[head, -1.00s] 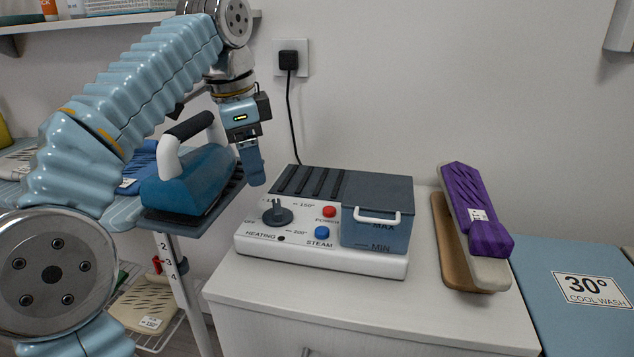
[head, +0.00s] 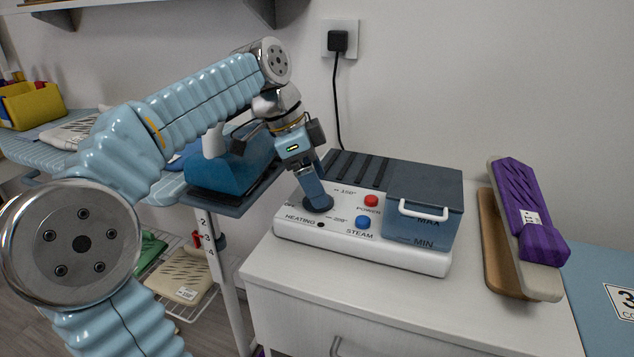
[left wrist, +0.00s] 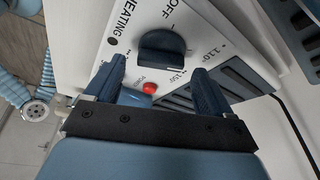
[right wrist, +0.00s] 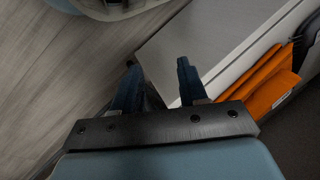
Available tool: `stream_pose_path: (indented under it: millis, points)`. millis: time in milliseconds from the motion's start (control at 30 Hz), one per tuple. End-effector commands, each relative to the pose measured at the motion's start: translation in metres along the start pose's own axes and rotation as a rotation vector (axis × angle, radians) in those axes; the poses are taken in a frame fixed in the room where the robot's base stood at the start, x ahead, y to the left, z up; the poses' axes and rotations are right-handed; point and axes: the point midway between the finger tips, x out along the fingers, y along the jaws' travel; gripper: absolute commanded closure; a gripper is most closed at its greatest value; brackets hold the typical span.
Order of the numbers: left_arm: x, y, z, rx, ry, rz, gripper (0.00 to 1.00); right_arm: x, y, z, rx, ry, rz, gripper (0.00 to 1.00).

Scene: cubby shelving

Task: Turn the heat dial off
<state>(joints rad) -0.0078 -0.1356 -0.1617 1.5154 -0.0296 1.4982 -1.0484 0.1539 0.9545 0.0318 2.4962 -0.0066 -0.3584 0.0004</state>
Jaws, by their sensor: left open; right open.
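The heat dial (left wrist: 162,45) is a dark round knob on the white front panel of the steam station (head: 360,250), with OFF, 110° and 150° marks around it. I cannot tell exactly which mark it points to. My left gripper (left wrist: 158,66) is open, its fingertips close to the dial on either side in the left wrist view; contact is not clear. In the head view the left gripper (head: 317,197) reaches down over the dial and hides most of it. My right gripper (right wrist: 157,66) is open and empty in the right wrist view, away from the station.
The red power button (head: 371,201) and blue steam button (head: 362,222) sit right of the dial, beside the water tank (head: 422,228). The white cabinet top (head: 400,295) is clear in front.

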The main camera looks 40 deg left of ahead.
Motion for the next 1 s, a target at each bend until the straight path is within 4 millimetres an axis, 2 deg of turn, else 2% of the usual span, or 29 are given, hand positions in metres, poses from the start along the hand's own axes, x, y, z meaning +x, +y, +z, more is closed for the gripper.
stream_pose_path:
  millis: [133,400,767,1000]
  points:
    - [0.0094,0.0001,0.0003,-0.001,0.0,0.0,0.17,-0.0006,-0.0002,0.0,0.0,0.0,0.0,0.57]
    - [0.011,0.0001,0.0003,-0.001,0.0,0.0,0.17,-0.0005,-0.0002,-0.0001,0.0,0.0,0.0,0.57]
    - [0.0108,0.0,0.0002,-0.001,0.0,0.0,0.72,-0.0005,-0.0002,-0.0001,0.0,0.0,0.0,0.57]
    - [0.0109,0.0002,0.0002,-0.018,0.0,-0.007,0.73,0.0001,0.0,-0.0001,0.0,0.0,0.0,0.57]
